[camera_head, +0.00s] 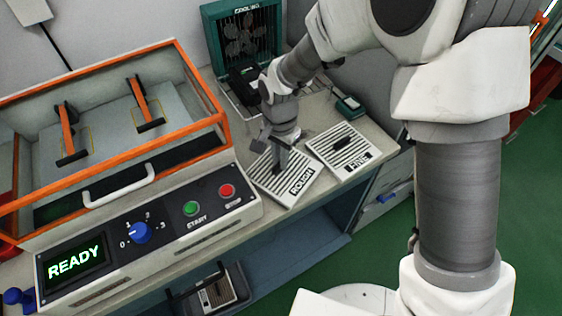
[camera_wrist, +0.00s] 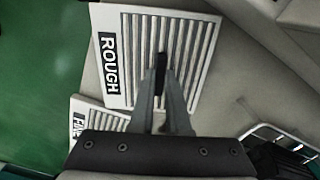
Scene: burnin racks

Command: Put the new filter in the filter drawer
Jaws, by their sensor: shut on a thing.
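Two white slatted filters with black grips are at the right end of the bench. The filter labelled ROUGH (camera_head: 266,184) is under my gripper (camera_head: 277,172); it fills the middle of the wrist view (camera_wrist: 205,62). My gripper is shut on the black grip of this filter, its fingers (camera_wrist: 164,88) hiding part of it. The filter looks flat at bench level; I cannot tell whether it touches. The filter labelled FINE (camera_head: 357,143) lies to its right, partly hidden in the wrist view (camera_wrist: 90,108). I cannot make out the filter drawer for certain.
An orange-framed machine (camera_head: 225,112) with a READY display (camera_head: 75,262) stands left. Below the bench, a dark tray-like unit (camera_head: 190,302) holds a pale slatted piece. A teal fan box (camera_head: 208,38) stands behind, and a small green device (camera_head: 348,105) sits right. Green floor lies beyond.

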